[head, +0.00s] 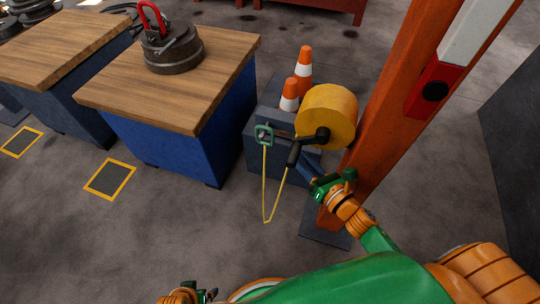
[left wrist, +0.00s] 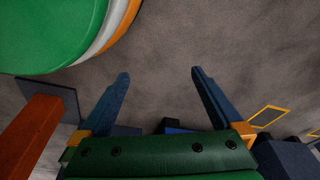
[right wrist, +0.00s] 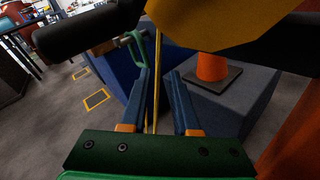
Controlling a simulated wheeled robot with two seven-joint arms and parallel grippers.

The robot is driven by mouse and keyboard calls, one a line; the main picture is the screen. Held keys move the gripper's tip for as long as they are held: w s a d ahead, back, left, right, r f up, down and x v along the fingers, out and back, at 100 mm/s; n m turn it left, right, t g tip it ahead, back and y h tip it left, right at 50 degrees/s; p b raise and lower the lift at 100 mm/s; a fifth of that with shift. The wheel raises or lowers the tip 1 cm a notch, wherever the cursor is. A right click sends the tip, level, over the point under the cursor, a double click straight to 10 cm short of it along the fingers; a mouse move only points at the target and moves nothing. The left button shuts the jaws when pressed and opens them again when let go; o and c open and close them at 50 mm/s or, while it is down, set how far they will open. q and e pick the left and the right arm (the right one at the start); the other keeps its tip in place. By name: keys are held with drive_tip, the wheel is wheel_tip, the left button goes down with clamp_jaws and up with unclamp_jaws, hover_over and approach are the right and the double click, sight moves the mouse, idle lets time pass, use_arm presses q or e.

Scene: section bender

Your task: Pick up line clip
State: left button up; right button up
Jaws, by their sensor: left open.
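The line clip is a green loop (head: 264,134) at the end of a yellow line (head: 265,185) that sags from the yellow reel (head: 328,115). It also shows in the right wrist view (right wrist: 130,40), up and left of the fingertips. My right gripper (head: 304,165) is to the right of and below the clip, near the black crank handle. Its fingers (right wrist: 159,72) are apart, with the yellow line showing in the gap; I cannot tell whether they touch it. My left gripper (left wrist: 160,75) is open and empty over bare floor, far from the clip.
A black crank handle (head: 293,152) sticks out in front of the reel. Orange cones (head: 303,68) stand on the grey block behind. An orange post (head: 390,100) rises at the right. A wood-topped blue bench (head: 180,140) stands left. The floor in front is free.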

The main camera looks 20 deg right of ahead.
drive_tip(key=w+a+n+y+b, duration=0.2)
drive_tip(key=w+a+n, duration=0.2)
drive_tip(key=w, duration=0.2)
drive_tip(key=shift+w+a+r+n+t, duration=0.3)
drive_tip(key=shift+w+t, duration=0.1)
use_arm(q)
drive_tip(key=w, duration=0.1)
drive_tip(key=w+r, duration=0.1)
drive_tip(key=shift+w+d, duration=0.25)
drive_tip(key=shift+w, duration=0.05)
use_arm(e)
clamp_jaws()
